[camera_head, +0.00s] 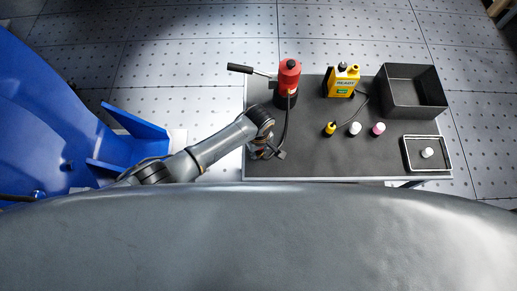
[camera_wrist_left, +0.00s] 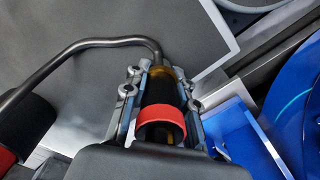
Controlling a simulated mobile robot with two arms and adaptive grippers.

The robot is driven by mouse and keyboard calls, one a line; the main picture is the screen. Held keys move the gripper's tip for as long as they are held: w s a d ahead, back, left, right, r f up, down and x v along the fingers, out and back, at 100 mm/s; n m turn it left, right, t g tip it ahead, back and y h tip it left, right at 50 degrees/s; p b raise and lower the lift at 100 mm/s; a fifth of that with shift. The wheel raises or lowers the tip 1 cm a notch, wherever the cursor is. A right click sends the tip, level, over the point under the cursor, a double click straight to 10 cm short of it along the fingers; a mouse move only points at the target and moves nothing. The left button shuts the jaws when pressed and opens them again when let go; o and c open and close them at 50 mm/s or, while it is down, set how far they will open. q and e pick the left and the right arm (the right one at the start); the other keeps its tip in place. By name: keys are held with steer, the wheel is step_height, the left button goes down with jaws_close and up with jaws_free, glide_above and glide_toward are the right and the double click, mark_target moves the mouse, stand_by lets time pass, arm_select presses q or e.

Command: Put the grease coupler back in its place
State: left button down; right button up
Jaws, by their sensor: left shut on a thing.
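My left gripper (camera_head: 268,152) is over the left front part of the dark tabletop (camera_head: 300,160). In the left wrist view the gripper (camera_wrist_left: 163,82) is shut on the grease coupler (camera_wrist_left: 161,118), a dark cylinder with a red ring and an amber end. The coupler lies between the two fingers, which hide its sides. A dark hose (camera_wrist_left: 85,43) runs from its amber end. In the head view this hose curves up to the red pump (camera_head: 289,79), which stands upright at the table's back left with a lever handle. My right gripper is not in view.
A yellow unit (camera_head: 342,80) stands at the back, its cable leading to a yellow-black piece (camera_head: 330,128). Beside that are a white piece (camera_head: 355,128) and a pink-topped piece (camera_head: 378,128). An open black bin (camera_head: 412,108) and a tray (camera_head: 441,165) are at right. Blue structure (camera_head: 120,145) is left.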

arm_select(q)
steer(key=shift+f, duration=0.5)
steer(key=c, duration=1)
jaws_free()
step_height(320, 180, up, 12)
steer(key=shift+r, duration=0.1)
